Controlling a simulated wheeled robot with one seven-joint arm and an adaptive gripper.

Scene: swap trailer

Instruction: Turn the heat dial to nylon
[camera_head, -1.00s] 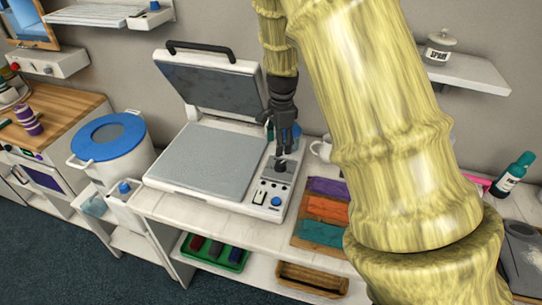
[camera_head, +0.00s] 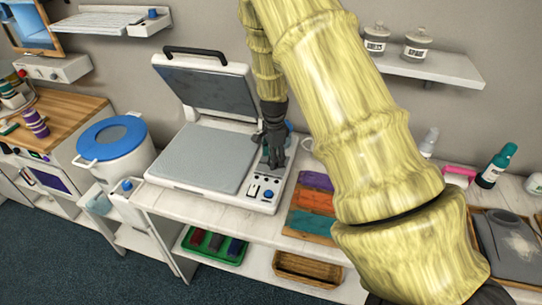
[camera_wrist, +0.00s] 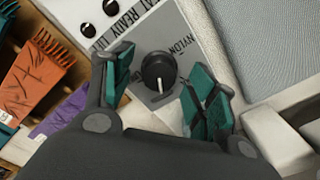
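The heat dial (camera_wrist: 158,72) is a round black knob on a grey plate in the wrist view. Its white pointer line faces the bottom of that picture. The printed word NYLON (camera_wrist: 183,52) is at the dial's upper right, so the pointer is not at that word. My gripper (camera_wrist: 162,80) is open, with one teal-padded finger on each side of the dial and visible gaps between. In the head view my gripper (camera_head: 272,158) is over the control panel of the white press (camera_head: 215,200) and hides the dial.
The press lid (camera_head: 210,85) stands raised behind its grey plate. A blue knob (camera_head: 268,194) and a switch (camera_head: 253,190) are at the panel's front. A pot (camera_head: 113,140) stands to the left.

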